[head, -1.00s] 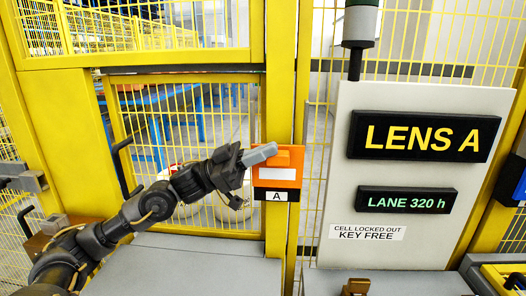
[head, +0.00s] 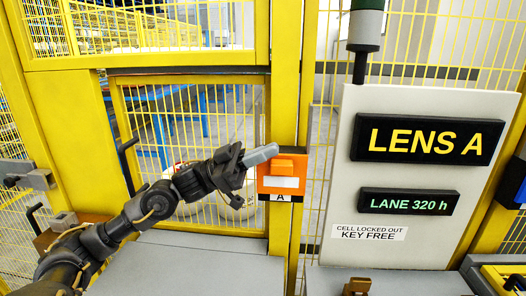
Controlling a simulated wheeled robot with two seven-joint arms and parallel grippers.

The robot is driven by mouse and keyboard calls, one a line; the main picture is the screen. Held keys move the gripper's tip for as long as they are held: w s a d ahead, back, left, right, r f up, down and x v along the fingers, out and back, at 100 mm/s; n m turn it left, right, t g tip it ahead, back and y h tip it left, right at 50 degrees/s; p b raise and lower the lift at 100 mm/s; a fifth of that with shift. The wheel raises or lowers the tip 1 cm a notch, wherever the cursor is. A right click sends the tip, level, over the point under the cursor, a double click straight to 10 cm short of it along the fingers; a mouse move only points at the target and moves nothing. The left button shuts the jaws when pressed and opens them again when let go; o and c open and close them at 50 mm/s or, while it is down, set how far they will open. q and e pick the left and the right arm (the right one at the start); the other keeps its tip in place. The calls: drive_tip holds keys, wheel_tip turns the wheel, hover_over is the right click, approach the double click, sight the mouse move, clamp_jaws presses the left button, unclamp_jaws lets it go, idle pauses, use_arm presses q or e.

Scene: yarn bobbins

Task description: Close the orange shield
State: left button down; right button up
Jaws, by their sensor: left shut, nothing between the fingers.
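The orange shield (head: 282,183) is a small orange plate with a white label and a raised orange block at its top. It sits on the yellow post in the middle of the head view. A dark plate marked "A" (head: 281,198) shows just under it, its upper part covered by the shield. My left gripper (head: 262,154) reaches in from the left, its grey fingers shut and empty. The fingertips lie at the upper left of the shield, by the raised block. I cannot tell whether they touch it. My right gripper is not in view.
A yellow mesh gate (head: 190,120) with a dark handle (head: 127,158) stands left of the post. A white panel (head: 400,185) with "LENS A" and "LANE 320 h" displays stands to the right. A grey ledge (head: 205,265) runs below, mostly bare.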

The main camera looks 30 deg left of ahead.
use_arm(q)
drive_tip(key=r+b+v, duration=0.1)
drive_tip(key=b+v, duration=0.4)
drive_tip(key=v, duration=0.4)
drive_tip(key=shift+s+a+f, duration=0.25)
drive_tip(key=shift+s+a, duration=0.1)
drive_tip(key=shift+a, duration=0.1)
